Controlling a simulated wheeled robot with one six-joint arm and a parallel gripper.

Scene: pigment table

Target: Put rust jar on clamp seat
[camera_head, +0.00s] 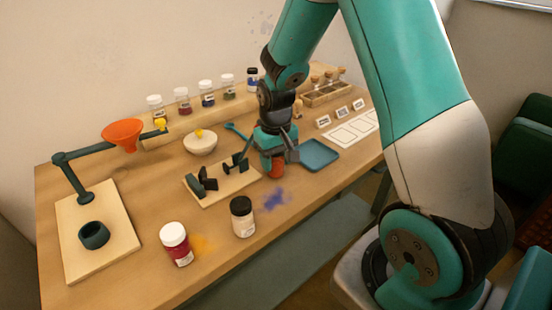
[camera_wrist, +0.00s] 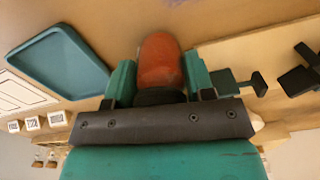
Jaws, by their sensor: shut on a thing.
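The rust jar (camera_head: 277,167) is a red-orange jar held upright in my gripper (camera_head: 272,155), to the right of the clamp board. In the wrist view the jar (camera_wrist: 160,62) sits between the two teal fingers of my gripper (camera_wrist: 158,80), which are shut on it. The clamp seat is on a pale wooden board (camera_head: 222,192) with dark clamp jaws (camera_head: 207,182) standing on it. A dark clamp part also shows in the wrist view (camera_wrist: 238,84), right of the jar. I cannot tell how high the jar is above the table.
A blue tray (camera_head: 318,155) lies just right of my gripper. A white-capped red jar (camera_head: 176,244) and a black-capped jar (camera_head: 242,216) stand at the front. A mortar bowl (camera_head: 200,143) stands behind the board. A funnel stand (camera_head: 85,198) is at the left.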

